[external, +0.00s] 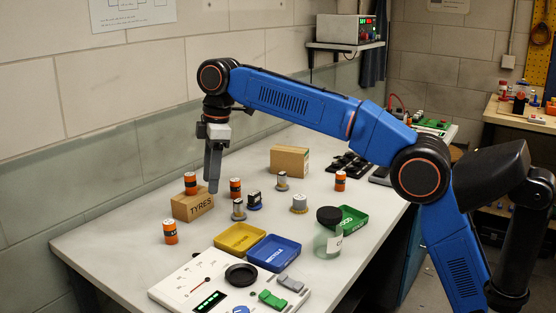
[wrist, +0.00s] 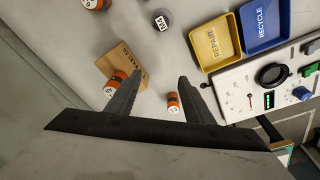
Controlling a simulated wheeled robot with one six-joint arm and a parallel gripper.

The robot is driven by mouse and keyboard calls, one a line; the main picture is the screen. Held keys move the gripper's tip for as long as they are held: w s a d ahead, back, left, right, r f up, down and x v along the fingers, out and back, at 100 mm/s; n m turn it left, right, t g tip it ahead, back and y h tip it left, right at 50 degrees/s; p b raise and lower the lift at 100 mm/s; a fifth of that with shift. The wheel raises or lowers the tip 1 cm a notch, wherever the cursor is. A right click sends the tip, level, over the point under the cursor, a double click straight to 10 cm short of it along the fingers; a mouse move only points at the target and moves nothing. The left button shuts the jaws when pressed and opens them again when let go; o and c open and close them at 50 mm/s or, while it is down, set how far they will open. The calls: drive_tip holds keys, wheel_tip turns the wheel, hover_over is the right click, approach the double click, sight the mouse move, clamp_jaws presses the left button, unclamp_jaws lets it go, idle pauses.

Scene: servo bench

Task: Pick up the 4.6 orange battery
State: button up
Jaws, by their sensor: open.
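Several orange batteries with dark bands stand on the bench; their printed numbers are too small for me to read. One battery (external: 191,183) stands on the cardboard TYRES box (external: 188,207); it also shows in the wrist view (wrist: 115,86), beside my left finger. Another battery (external: 170,232) stands on the bench in front of the box; in the wrist view a battery (wrist: 174,103) shows between my fingers. A third (external: 235,187) is behind the box, and one more (external: 340,181) is farther right. My gripper (external: 213,188) is open and empty, pointing down above the bench near the box.
Yellow REPAIR (external: 240,238) and blue RECYCLE (external: 274,252) trays, a green tray (external: 352,217) and a lidded jar (external: 328,241) stand to the right. Several small grey cylinders (external: 299,203) stand mid-bench. A white panel (external: 190,282) is at the front. The left end is clear.

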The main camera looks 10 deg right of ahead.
sight(169, 222)
drive_tip(key=s+a+f+n, duration=0.1)
drive_tip(key=s+a, duration=0.1)
drive_tip(key=a, duration=0.1)
drive_tip(key=s+a, duration=0.2)
drive_tip(key=a, duration=0.2)
drive_tip(key=s+a+f+n, duration=0.1)
drive_tip(key=s+a, duration=0.1)
drive_tip(key=a, duration=0.1)
drive_tip(key=shift+s+a+f+n+g, duration=0.1)
drive_tip(key=shift+a+f+n+g, duration=0.05)
drive_tip(key=shift+f+n+g, duration=0.15)
drive_tip(key=shift+s+a+f, duration=0.15)
drive_tip(key=shift+a+f, duration=0.05)
drive_tip(key=shift+f, duration=0.65)
drive_tip(key=shift+s+a+f, duration=0.1)
drive_tip(key=shift+a+f, duration=0.05)
drive_tip(key=shift+f, duration=1.3)
drive_tip(key=shift+a+f, duration=0.15)
drive_tip(key=shift+f, duration=1.3)
drive_tip(key=shift+c, duration=0.5)
clamp_jaws()
drive_tip(key=shift+r, duration=0.15)
